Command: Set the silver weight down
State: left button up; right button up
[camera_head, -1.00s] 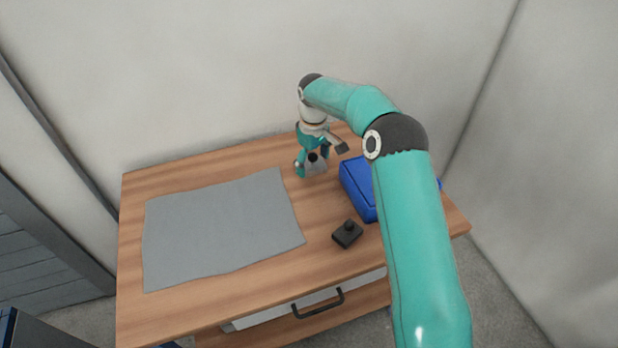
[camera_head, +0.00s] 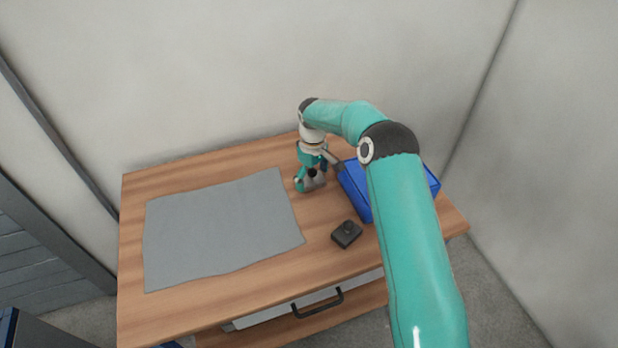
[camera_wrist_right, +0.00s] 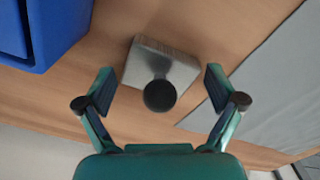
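The silver weight (camera_head: 315,182), a block with a black knob, is at the back middle of the table, right of the grey mat. In the right wrist view the silver weight (camera_wrist_right: 150,62) lies between the fingers of my right gripper (camera_wrist_right: 160,85), knob facing the camera. The fingers are spread to either side of it, with narrow gaps showing. In the head view my right gripper (camera_head: 311,178) is low over the table and partly covers the weight. Whether its base rests fully on the wood is hard to see. My left gripper is not in view.
A blue bin (camera_head: 356,193) stands close on the right, partly behind my right arm. A small dark block with a knob (camera_head: 347,234) sits on the wooden table (camera_head: 240,285) in front of it. The grey mat (camera_head: 220,230) is bare.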

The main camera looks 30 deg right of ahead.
jog(key=shift+r, duration=0.2)
notch_tip(320, 180, up, 12)
jog(key=shift+f+b, duration=0.1)
jog(key=shift+b, duration=0.2)
dwell(0.4)
jog(key=shift+a, duration=0.1)
dwell(0.3)
